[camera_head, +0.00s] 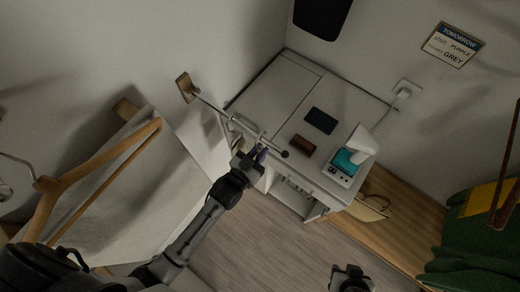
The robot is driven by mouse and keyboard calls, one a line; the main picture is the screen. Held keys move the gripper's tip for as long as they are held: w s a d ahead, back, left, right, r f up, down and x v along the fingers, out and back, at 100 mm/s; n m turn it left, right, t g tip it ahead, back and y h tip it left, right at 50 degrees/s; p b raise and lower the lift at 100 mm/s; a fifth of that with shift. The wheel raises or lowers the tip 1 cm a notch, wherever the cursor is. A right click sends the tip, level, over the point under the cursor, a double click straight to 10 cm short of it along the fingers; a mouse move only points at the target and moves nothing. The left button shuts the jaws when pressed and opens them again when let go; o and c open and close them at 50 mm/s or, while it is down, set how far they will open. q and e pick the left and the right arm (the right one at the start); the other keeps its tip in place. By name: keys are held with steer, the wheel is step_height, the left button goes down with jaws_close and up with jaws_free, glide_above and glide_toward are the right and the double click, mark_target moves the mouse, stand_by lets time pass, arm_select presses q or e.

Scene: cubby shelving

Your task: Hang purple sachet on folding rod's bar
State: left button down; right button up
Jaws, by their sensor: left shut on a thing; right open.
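The folding rod's bar (223,112) sticks out from a tan wall plate (185,88) and slopes down to the right to a dark round end (285,154). My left gripper (256,157) is at the outer part of the bar, just below it in the picture. It is shut on the purple sachet (262,155), of which only a small dark purple part shows. The gripper hides the rest. I cannot tell whether the sachet or its loop touches the bar. My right gripper (352,275) is open and empty at the bottom edge, far from the bar.
A white cabinet (280,88) stands behind the bar. A dark flat item (320,121), a brown wallet-like item (302,146) and a white-and-teal device (347,162) lie on it. A wood-framed cloth hamper or rack (115,190) is at left. Open floor (280,240) lies below.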

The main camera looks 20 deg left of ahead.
arm_select(q)
steer(key=c, duration=1)
jaws_free()
steer(key=shift+c, duration=0.2)
steer(key=b+v, duration=0.2)
steer(key=v, duration=1.2)
steer(key=shift+w, duration=0.1)
